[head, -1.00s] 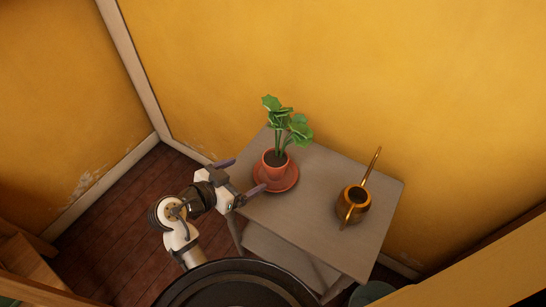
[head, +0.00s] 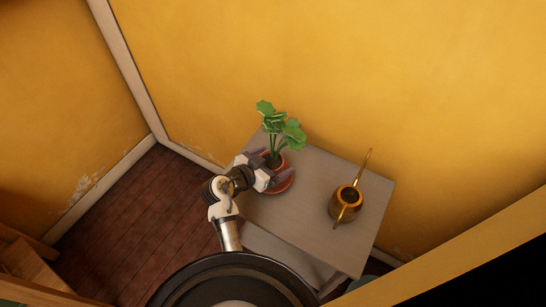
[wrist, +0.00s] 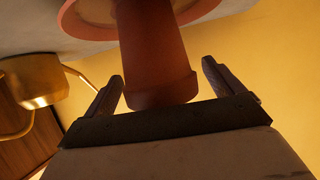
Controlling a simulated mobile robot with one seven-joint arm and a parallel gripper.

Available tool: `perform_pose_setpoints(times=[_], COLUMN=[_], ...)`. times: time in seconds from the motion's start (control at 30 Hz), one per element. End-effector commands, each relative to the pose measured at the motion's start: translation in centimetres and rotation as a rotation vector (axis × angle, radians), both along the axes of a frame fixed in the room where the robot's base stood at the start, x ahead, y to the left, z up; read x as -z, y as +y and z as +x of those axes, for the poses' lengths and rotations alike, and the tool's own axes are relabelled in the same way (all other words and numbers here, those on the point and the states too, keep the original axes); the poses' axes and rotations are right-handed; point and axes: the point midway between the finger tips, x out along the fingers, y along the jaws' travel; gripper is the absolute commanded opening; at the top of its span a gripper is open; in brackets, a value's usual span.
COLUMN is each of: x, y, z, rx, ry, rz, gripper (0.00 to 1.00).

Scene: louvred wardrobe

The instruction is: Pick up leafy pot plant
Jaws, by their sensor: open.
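The leafy pot plant (head: 279,129) has green leaves on upright stems in a terracotta pot on a round saucer (head: 284,186). It stands upright at the back left of the grey side table. In the wrist view the terracotta pot (wrist: 155,50) lies between the two fingers. My gripper (head: 272,167) is open, with one finger on either side of the pot. Gaps show between the pot and both fingers in the wrist view (wrist: 162,84). My gripper hides part of the pot and saucer in the head view.
A brass watering can (head: 346,204) with a long spout stands on the right of the side table (head: 311,216). The yellow wall (head: 330,80) is close behind the table. Wooden floor (head: 130,215) shows to the left.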

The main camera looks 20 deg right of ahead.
Motion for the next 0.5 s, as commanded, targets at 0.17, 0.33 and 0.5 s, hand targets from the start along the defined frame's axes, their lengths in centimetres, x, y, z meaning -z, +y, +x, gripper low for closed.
perform_pose_setpoints(times=[0.17, 0.33, 0.5], x=[0.2, 0.2, 0.19], y=[-0.37, -0.32, -0.31], z=[0.19, 0.18, 0.17], rx=[-0.001, -0.001, -0.001], ry=[0.0, 0.0, 0.0], rz=[0.0, 0.0, 0.0], gripper=[0.93, 0.85, 0.63])
